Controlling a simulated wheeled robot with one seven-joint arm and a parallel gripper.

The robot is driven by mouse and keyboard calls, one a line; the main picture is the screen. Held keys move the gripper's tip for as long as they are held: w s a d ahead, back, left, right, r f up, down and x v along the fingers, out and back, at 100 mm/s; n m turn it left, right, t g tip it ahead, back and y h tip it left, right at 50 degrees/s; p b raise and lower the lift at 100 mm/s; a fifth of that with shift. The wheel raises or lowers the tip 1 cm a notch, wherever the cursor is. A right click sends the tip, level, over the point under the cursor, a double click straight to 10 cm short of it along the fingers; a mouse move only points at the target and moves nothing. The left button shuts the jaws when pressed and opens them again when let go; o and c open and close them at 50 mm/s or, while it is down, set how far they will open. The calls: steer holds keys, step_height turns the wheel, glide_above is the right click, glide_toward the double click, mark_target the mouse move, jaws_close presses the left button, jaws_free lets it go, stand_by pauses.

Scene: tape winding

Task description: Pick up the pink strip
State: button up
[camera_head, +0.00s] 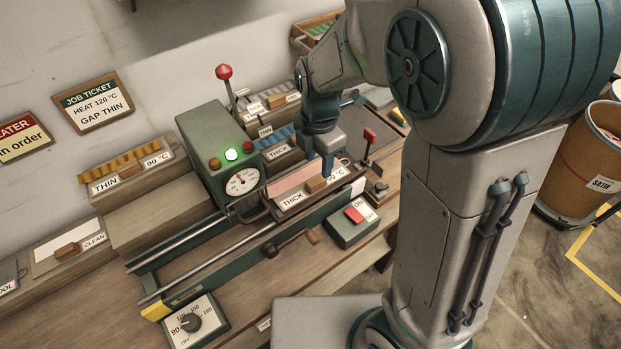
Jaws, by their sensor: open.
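A small brown block (317,184) sits at the holder's front edge. My gripper (327,170) points down at the right end of the pink strip, close to the block. Its blue fingers are small in this view, and I cannot tell whether they touch the strip. It holds nothing that I can see.
The green machine (205,150) has a lit green lamp, a gauge and a red-knobbed lever. Rails (200,262) and a crank (292,242) run in front. An on/off switch box (354,222) and another red lever (369,140) stand near my gripper. Other labelled strip holders (130,180) line the bench.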

mark_target(320, 178)
steer(key=shift+s+d+f+p, duration=0.15)
steer(key=shift+f+p, duration=0.2)
steer(key=shift+f, duration=1.05)
steer(key=shift+w+d+f+p, duration=0.1)
steer(key=shift+f+p, duration=0.2)
steer(key=shift+f, duration=1.05)
jaws_close()
